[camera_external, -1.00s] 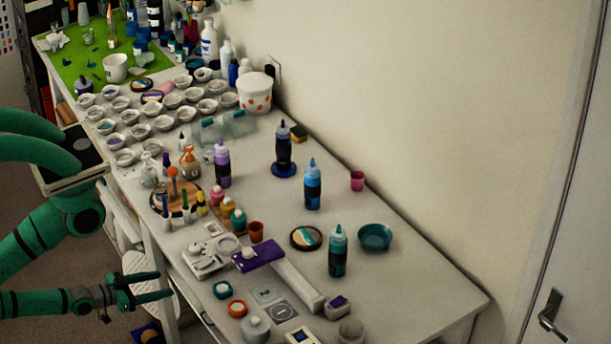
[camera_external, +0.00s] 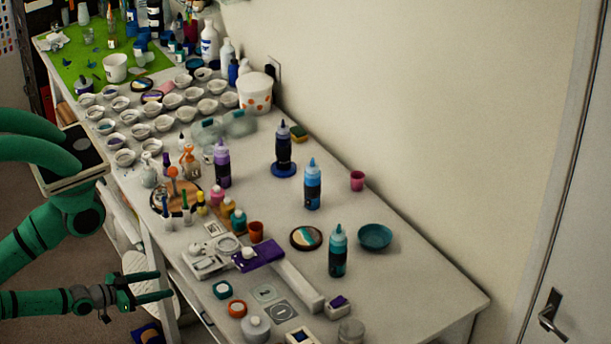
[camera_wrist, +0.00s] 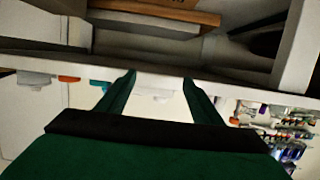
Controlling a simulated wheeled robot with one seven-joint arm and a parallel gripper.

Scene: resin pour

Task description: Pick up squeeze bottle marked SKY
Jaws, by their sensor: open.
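Several squeeze bottles stand upright on the white table (camera_external: 420,290) in the external view: a bright blue one (camera_external: 312,186), a teal one (camera_external: 337,252), a purple one (camera_external: 222,165) and a dark indigo one (camera_external: 283,150) on a blue disc. The labels are too small to read, so I cannot confirm which is marked SKY; the bright blue one fits by colour. My gripper (camera_external: 168,286) is open and empty, off the table's left front edge, well left of the bottles. In the wrist view its two fingers (camera_wrist: 158,82) are apart with nothing held; the bottles cannot be told apart there.
A scale with a purple-topped bar (camera_external: 258,256), small jars (camera_external: 237,308) and an orange cup (camera_external: 256,232) lie between my gripper and the bottles. A teal bowl (camera_external: 375,236) and a pink cup (camera_external: 357,181) stand beyond. The table's right end is clear.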

